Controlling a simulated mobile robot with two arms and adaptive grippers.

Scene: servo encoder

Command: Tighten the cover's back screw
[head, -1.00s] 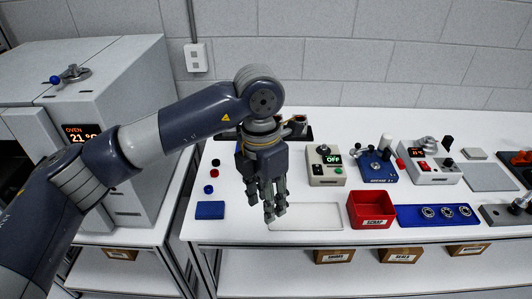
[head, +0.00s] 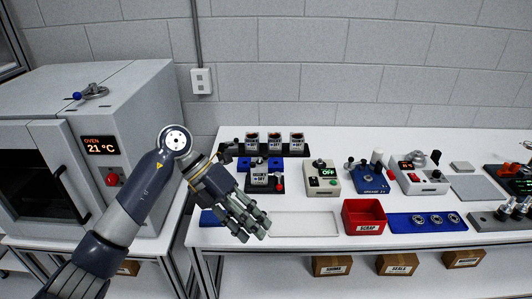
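My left gripper (head: 251,227) hangs over the left front of the bench, beside a white tray (head: 305,224). Its fingers are spread, and I see nothing between them. My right gripper is not in view. I cannot make out a cover or its back screw. A dark fixture with red parts (head: 512,176) is cut off at the right edge. A grey block with upright dark-handled tools (head: 490,221) stands in front of it, also partly cut off.
An oven (head: 115,130) is at left. Several canisters (head: 274,140) stand behind the gripper.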

